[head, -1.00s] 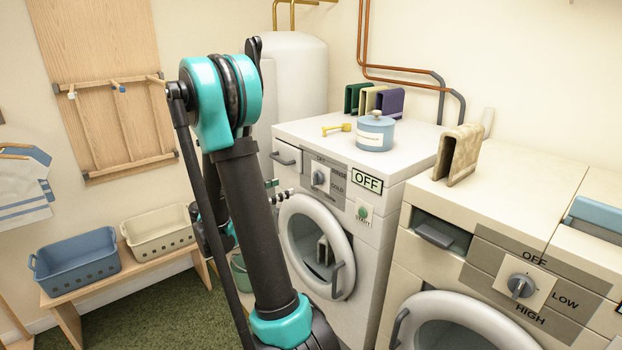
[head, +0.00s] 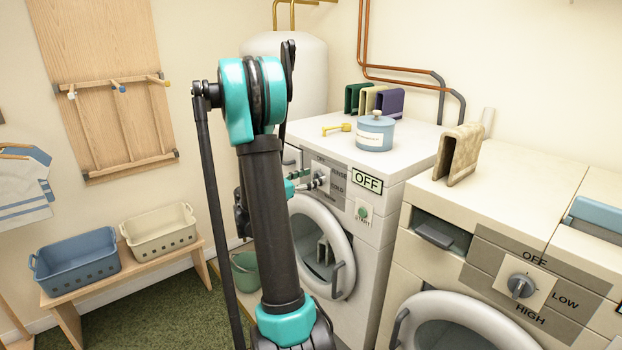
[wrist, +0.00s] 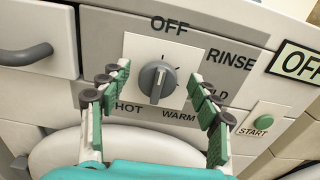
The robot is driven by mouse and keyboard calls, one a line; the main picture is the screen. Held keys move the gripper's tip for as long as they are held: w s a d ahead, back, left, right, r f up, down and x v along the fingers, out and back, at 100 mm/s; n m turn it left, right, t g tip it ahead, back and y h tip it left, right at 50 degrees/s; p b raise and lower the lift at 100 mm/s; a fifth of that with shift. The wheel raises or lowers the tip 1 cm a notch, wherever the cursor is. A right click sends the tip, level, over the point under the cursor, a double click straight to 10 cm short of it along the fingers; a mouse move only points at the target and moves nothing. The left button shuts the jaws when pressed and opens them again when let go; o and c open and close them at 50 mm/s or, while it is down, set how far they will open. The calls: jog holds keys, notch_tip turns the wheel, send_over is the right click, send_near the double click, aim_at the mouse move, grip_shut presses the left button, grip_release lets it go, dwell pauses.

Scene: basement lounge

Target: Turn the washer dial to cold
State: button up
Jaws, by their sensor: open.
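The washer dial (wrist: 157,82) is a dark grey knob on a white square plate in the wrist view. It is also visible at the washer's front in the head view (head: 322,178). Its ridge stands nearly upright, towards OFF. The washer display (wrist: 298,63) reads OFF. My gripper (wrist: 157,76) is open, its green-padded fingers either side of the dial with gaps between. In the head view, my gripper (head: 304,183) is close in front of the panel, partly behind my arm.
A green start button (wrist: 264,111) is right of the dial. The round washer door (head: 322,245) is below. A blue canister (head: 375,134) and yellow scoop (head: 337,128) sit on top. A second machine with its own dial (head: 521,286) stands at right.

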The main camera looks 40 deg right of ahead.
jog(key=shift+c, duration=0.3)
jog(key=c, duration=1.1)
jog(key=shift+m, duration=0.3)
jog(key=m, duration=0.4)
jog(key=shift+s+f, duration=0.1)
jog(key=shift+s, duration=0.15)
jog(key=m, duration=0.5)
jog(key=shift+s+f, duration=0.15)
jog(key=shift+s, duration=0.1)
jog(key=m, duration=0.6)
jog(key=f+m, duration=0.1)
jog(key=m, duration=0.2)
jog(key=shift+s+m, duration=0.15)
jog(key=shift+m, duration=0.55)
